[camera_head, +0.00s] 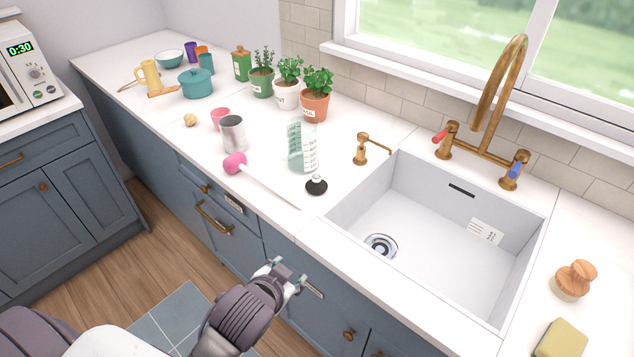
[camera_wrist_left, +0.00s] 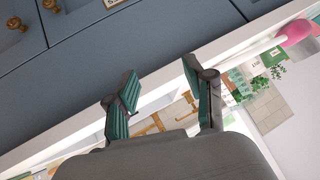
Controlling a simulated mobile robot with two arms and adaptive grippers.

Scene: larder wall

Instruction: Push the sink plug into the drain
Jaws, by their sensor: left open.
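The sink plug (camera_head: 316,185) is small and black with a pale knob. It rests on the white counter, left of the sink and in front of the clear measuring jug. The drain (camera_head: 381,246) is a round metal fitting in the floor of the white sink (camera_head: 430,225), and it looks uncovered. My left gripper (camera_head: 297,278) is in front of the cabinet fronts, short of the counter's front edge, apart from the plug. Its two green-padded fingers also show in the left wrist view (camera_wrist_left: 160,95), open with nothing between them. My right gripper is not in view.
A pink-headed mallet-like tool (camera_head: 235,163) lies along the counter, its pale handle reaching near the plug. The measuring jug (camera_head: 302,147), a metal can (camera_head: 233,134) and a brass dispenser (camera_head: 362,149) stand nearby. The brass tap (camera_head: 490,140) arches behind the sink. A brush (camera_head: 575,279) and sponge (camera_head: 560,341) are right.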

